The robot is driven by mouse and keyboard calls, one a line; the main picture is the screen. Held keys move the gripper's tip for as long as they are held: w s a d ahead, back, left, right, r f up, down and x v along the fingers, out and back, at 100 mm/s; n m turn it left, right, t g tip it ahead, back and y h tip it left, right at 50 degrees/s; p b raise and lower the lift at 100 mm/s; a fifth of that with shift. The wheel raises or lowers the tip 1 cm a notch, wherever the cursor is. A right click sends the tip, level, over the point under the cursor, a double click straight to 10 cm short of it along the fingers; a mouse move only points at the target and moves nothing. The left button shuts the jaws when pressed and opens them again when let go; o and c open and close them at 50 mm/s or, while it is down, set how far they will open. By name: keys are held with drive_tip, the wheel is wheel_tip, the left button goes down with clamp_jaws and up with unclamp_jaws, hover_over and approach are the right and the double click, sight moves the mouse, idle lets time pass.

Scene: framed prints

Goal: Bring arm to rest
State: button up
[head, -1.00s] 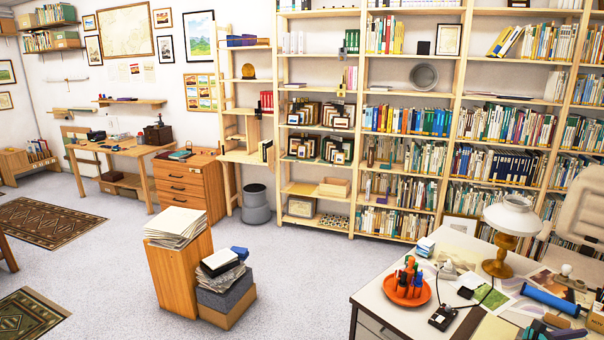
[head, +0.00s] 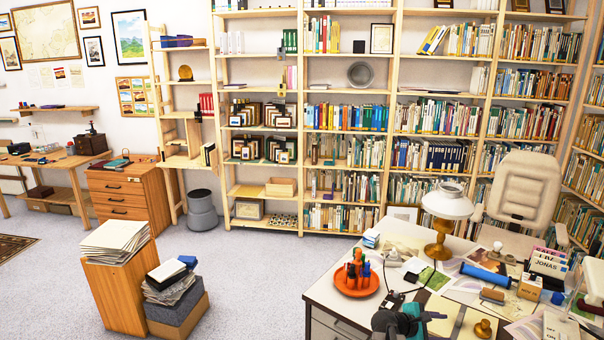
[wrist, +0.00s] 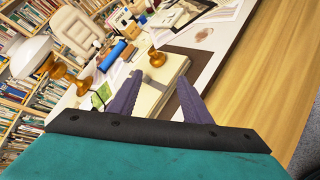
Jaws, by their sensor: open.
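My gripper (wrist: 157,102) shows in the wrist view with its two dark purple fingers spread apart and nothing between them. It is open and points toward the cluttered white desk. Part of my arm, teal and dark, shows at the bottom of the head view in front of the desk (head: 322,297). The fingertips cannot be made out in the head view. Beyond the fingers in the wrist view lie a cream book or block (wrist: 160,85) and a brass knob-like object (wrist: 156,57).
The desk carries a lamp (head: 447,205), an orange tray (head: 357,283) of tools, a blue roll (head: 486,275) and papers. A beige chair (head: 525,190) stands behind it.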

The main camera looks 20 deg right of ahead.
drive_tip(key=w+a+f+m+t+y, duration=0.1)
drive_tip(key=w+a+f+m+y, duration=0.35)
drive_tip(key=a, duration=0.85)
drive_tip(key=w+a+f+m+y, duration=0.1)
drive_tip(key=w+a+f+y, duration=0.15)
drive_tip(key=a, duration=1.05)
drive_tip(key=w+a+f+m+y, duration=0.1)
drive_tip(key=a+f+m+y, duration=0.2)
drive_tip(key=a, duration=1)
drive_tip(key=w+a+f+y, duration=0.2)
drive_tip(key=a+f+y, duration=0.15)
drive_tip(key=a, duration=0.95)
drive_tip(key=s+f+g+b, duration=0.1)
drive_tip(key=s+f+b, duration=0.6)
drive_tip(key=f, duration=0.6)
drive_tip(key=s+f+g+b, duration=0.2)
drive_tip(key=s+f+b, duration=0.5)
drive_tip(key=s+f, duration=0.3)
drive_tip(key=s+f+g+b, duration=0.2)
drive_tip(key=s+f+b, duration=0.6)
drive_tip(key=f, duration=1)
drive_tip(key=shift+s+a+f+h, duration=0.15)
drive_tip(key=shift+s+a+h, duration=0.1)
drive_tip(key=shift+a+h, duration=0.15)
drive_tip(key=shift+c, duration=0.4)
drive_tip(key=shift+c, duration=1.2)
